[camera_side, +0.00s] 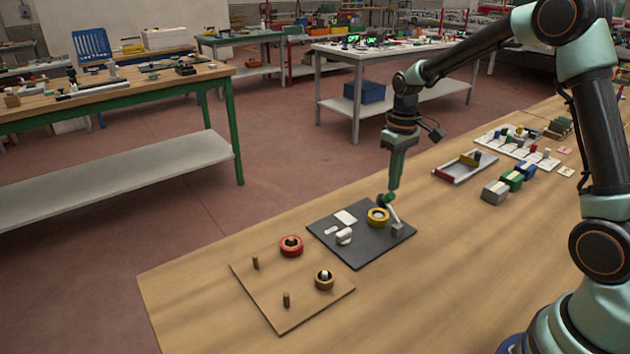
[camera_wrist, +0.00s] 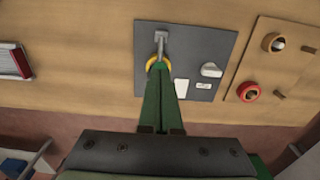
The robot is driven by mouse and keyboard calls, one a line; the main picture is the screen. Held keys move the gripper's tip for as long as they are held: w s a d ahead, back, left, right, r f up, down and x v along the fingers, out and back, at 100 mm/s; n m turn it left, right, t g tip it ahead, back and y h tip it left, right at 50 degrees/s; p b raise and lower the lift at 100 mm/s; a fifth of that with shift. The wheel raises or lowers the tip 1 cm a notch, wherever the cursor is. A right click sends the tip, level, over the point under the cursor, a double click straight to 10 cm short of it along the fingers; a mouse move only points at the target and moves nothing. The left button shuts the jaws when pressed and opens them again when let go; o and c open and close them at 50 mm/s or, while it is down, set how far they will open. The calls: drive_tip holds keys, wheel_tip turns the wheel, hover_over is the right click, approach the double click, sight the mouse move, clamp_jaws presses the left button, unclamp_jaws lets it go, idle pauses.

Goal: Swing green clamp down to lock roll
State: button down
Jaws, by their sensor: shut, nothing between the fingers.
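The yellow roll (camera_side: 378,216) sits on a dark plate (camera_side: 345,250); in the wrist view only part of the roll (camera_wrist: 150,62) shows past my fingertips. The clamp is a grey lever (camera_side: 394,213) rising from a small grey block (camera_side: 397,230) at the plate's right side, tilted up toward its green end (camera_side: 387,200) beside and above the roll. My gripper (camera_side: 391,188) is shut and empty, pointing down with its tips at the green end; whether they touch cannot be told. In the wrist view my gripper (camera_wrist: 159,68) hides the green end, and the lever (camera_wrist: 161,45) extends beyond it.
A white knob (camera_side: 344,236) and white label (camera_side: 346,217) are on the plate. Left of it a wooden board (camera_side: 275,301) carries pegs, a red roll (camera_side: 291,246) and a brown roll (camera_side: 324,280). A tray (camera_side: 465,167) and colored blocks (camera_side: 512,180) stand to the right.

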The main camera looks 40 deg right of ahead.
drive_tip(key=shift+f, duration=0.25)
drive_tip(key=shift+w+f, duration=0.25)
drive_tip(key=shift+f, duration=0.75)
drive_tip(key=shift+w+f, duration=0.1)
drive_tip(key=shift+f, duration=0.55)
drive_tip(key=shift+w+f, duration=0.1)
drive_tip(key=shift+f, duration=0.1)
drive_tip(key=shift+r, duration=3.55)
